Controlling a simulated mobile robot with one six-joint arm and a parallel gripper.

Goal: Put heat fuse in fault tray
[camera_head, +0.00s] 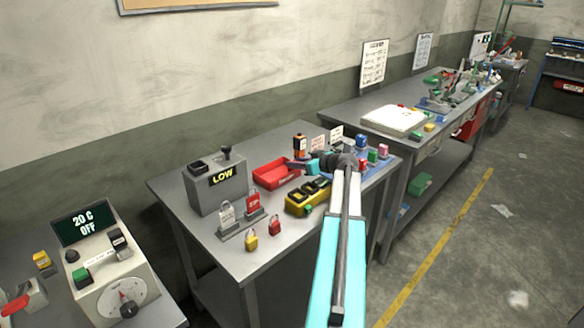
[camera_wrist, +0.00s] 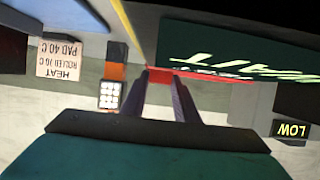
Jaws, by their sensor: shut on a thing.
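The red fault tray (camera_head: 268,179) sits on the middle workbench, right of the grey box reading LOW. My gripper (camera_head: 292,165) reaches in from the right, and its tips are over or beside the tray's right side; I cannot tell which. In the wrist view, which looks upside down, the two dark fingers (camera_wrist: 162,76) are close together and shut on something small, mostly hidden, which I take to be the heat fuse. A red strip (camera_wrist: 215,74) shows beyond the fingertips, perhaps the tray's edge. I cannot tell whether the held thing touches the tray.
The grey LOW box (camera_head: 217,188) stands left of the tray. A yellow block with dark slots (camera_head: 309,197) lies in front. An orange-and-black device (camera_head: 299,146) stands behind. Padlocks (camera_head: 251,241) stand near the bench front.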

